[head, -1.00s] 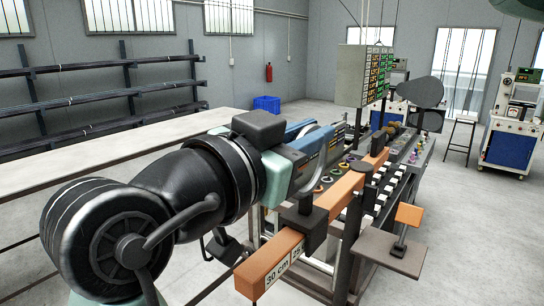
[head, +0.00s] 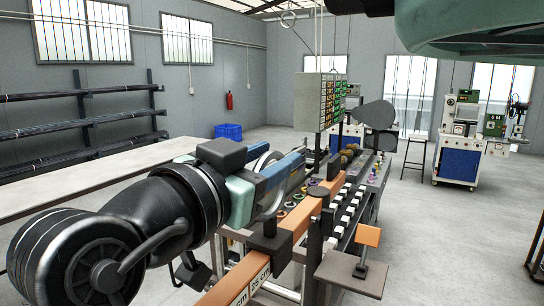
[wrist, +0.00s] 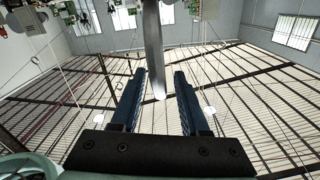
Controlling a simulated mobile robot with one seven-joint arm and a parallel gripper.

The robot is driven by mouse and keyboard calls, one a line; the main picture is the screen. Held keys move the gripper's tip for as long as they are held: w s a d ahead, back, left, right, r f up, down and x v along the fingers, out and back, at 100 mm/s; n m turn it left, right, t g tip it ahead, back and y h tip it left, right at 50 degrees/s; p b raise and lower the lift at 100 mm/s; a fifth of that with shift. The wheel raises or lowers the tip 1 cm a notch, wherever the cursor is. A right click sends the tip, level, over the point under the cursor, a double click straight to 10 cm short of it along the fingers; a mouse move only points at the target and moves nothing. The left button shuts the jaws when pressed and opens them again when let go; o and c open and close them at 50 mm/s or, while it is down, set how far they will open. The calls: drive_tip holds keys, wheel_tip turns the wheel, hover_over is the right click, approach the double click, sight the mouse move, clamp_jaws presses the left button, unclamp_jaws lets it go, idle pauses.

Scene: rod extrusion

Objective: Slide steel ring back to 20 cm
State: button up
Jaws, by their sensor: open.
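A pale metal ring (head: 262,159), likely the steel ring, shows only as a curved edge beside my gripper (head: 297,160) in the head view. In the wrist view, my gripper (wrist: 159,80) is open. A grey curved metal band (wrist: 153,45), which looks like the ring seen edge-on, reaches down between its fingertips. I cannot tell whether either finger touches it. The orange measuring beam (head: 235,284) carries a "25 cm" label at its near end, with another "cm" label partly cut off. The 20 cm mark cannot be made out.
A dark block (head: 270,246) sits around the beam, close below my arm. A grey shelf (head: 350,275) with a small orange plate stands at its right. Coloured rings and white blocks line the bench behind. A long pale table (head: 90,182) lies at left.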

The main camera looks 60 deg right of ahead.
drive_tip(key=s+a+b, duration=0.1)
drive_tip(key=a+b, duration=0.3)
drive_tip(key=a, duration=0.8)
drive_tip(key=shift+a, duration=0.3)
